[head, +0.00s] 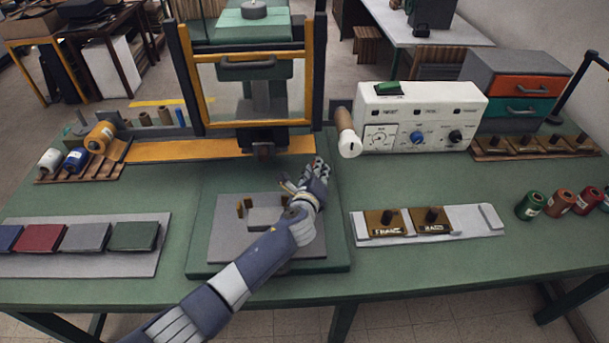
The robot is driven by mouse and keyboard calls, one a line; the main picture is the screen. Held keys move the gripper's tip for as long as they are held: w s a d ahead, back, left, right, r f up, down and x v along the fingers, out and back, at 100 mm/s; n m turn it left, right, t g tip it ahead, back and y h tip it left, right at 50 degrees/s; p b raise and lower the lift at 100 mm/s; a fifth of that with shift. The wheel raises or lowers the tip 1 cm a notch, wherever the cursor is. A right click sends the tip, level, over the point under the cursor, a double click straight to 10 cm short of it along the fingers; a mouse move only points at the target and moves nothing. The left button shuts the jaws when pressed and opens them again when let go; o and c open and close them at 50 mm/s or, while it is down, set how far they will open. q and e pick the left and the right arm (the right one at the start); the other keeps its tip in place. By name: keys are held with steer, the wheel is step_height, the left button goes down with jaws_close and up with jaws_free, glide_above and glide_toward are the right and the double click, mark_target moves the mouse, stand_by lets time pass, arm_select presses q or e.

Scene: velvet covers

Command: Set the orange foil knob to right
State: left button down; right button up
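A white control box (420,115) stands at the back right of the green table. Its front carries a dial (380,137), a blue knob (417,137) and a black knob (455,136); a green switch (388,88) is on top. The small labels are too blurred to read surely. I see no clearly orange knob on it. My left gripper (303,175) reaches in over the press base, its fingers spread and nothing visible between them. It is left of and in front of the box, apart from it. My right gripper is not in view.
A press frame with yellow bars (250,122) stands behind my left gripper. A wooden roller (344,122) sticks out left of the box. A plate with brown blocks (462,220) lies in front of it. Orange and teal drawers (522,86) stand right.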

arm_select(q)
steer(key=shift+d+f, duration=0.1)
steer(key=shift+d, duration=0.95)
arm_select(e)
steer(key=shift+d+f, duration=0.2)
arm_select(q)
steer(key=c, duration=1.4)
jaws_free()
steer(key=shift+c, duration=0.2)
steer(key=shift+o, duration=0.4)
steer(key=shift+d, duration=0.1)
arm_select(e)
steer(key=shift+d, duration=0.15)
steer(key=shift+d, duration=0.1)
arm_select(q)
steer(key=shift+s, duration=0.1)
